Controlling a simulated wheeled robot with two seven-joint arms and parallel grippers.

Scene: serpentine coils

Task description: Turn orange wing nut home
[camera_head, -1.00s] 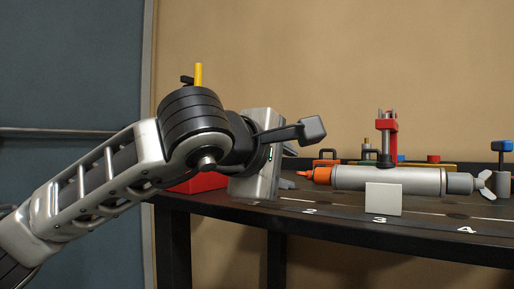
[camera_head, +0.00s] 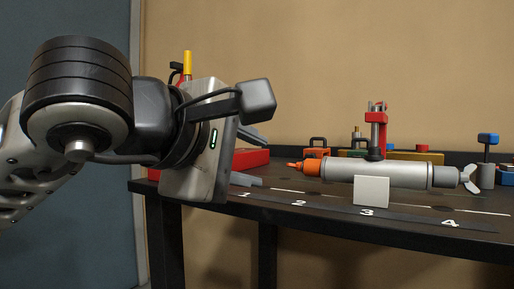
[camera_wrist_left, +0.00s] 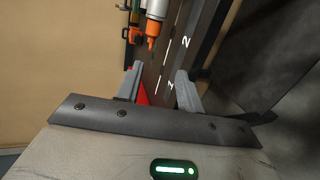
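The orange wing nut (camera_head: 310,167) is on the left end of a grey cylinder (camera_head: 405,174) that lies level over the bench; its wings are hard to make out from here. In the left wrist view the orange wing nut (camera_wrist_left: 153,29) shows ahead, beyond the fingertips. My left gripper (camera_head: 254,158) is to the left of the wing nut, apart from it, its fingers pointing right. In the left wrist view the left gripper's fingers (camera_wrist_left: 158,84) are spread with nothing between them. My right gripper is not in view.
A white block (camera_head: 371,191) stands in front of the cylinder, and a red clamp (camera_head: 377,130) rises above it. A grey wing nut (camera_head: 469,179) is at its right end. A red object (camera_head: 251,158) is behind my gripper. The numbered bench front (camera_head: 330,208) looks clear.

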